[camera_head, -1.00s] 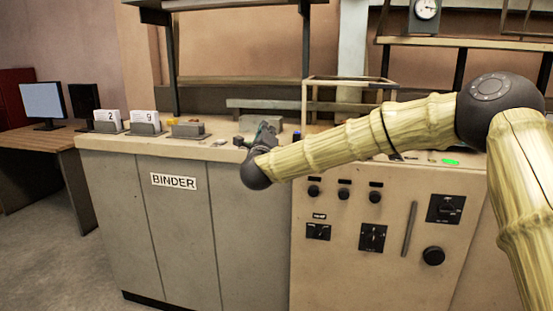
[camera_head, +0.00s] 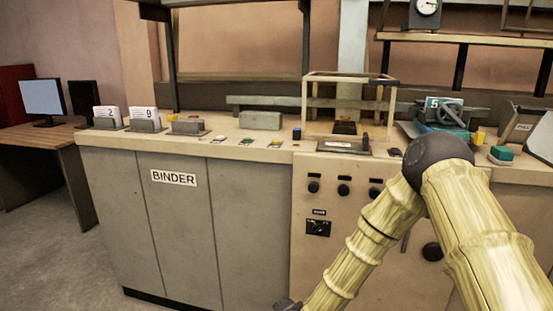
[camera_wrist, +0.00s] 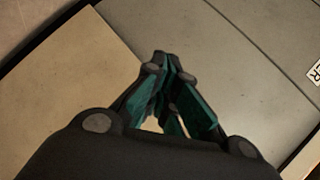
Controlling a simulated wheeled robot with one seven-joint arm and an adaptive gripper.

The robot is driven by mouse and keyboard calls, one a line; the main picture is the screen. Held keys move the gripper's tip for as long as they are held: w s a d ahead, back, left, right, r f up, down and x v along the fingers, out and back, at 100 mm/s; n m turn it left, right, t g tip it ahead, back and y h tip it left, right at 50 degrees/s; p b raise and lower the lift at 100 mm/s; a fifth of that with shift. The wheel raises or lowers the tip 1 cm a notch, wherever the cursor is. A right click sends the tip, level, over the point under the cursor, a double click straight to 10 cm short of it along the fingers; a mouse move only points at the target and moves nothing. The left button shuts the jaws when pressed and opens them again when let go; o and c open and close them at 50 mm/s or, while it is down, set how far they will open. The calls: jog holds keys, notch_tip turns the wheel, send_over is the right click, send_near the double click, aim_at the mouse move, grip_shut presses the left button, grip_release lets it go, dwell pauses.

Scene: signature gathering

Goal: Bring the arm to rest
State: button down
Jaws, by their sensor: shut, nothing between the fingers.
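My arm (camera_head: 385,235) hangs folded down in front of the cabinets in the head view. Its elbow is at the right, and the forearm slopes down to the lower left, leaving the frame at the bottom edge. Only a dark bit of its end shows there, so my gripper is not clear in the head view. In the wrist view my gripper (camera_wrist: 172,68) has teal-padded fingers drawn together at the tips, with nothing held. It faces the cabinet fronts.
The BINDER cabinet (camera_head: 185,230) stands close in front. Card holders (camera_head: 145,126) and a framed box (camera_head: 350,76) sit on the counter. A teal device (camera_head: 440,122) with a card marked 5 is at the right. A desk (camera_head: 38,142) with a monitor is at left; floor before it is clear.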

jog(key=s+d+f+n+g, duration=0.2)
jog(key=s+d+f, duration=0.25)
jog(key=s, duration=0.45)
jog(key=s+d+f+n+g+h, duration=0.1)
jog(key=s+d+f+n+g, duration=0.2)
jog(key=s+f, duration=0.45)
jog(key=s+d+f+n+g, duration=0.2)
jog(key=s+d+f, duration=0.25)
jog(key=s, duration=0.65)
jog(key=s+d+n+g+h, duration=0.1)
jog(key=s+d+n+g, duration=0.1)
jog(key=s+d, duration=0.45)
jog(key=s+d+n+g+h, duration=0.1)
jog(key=s+d+g, duration=0.15)
jog(key=s, duration=0.75)
notch_tip(320, 180, up, 16)
jog(key=p, duration=1.6)
jog(key=shift+s+f+t, duration=0.15)
jog(key=shift+f+t, duration=0.1)
jog(key=shift+t, duration=0.1)
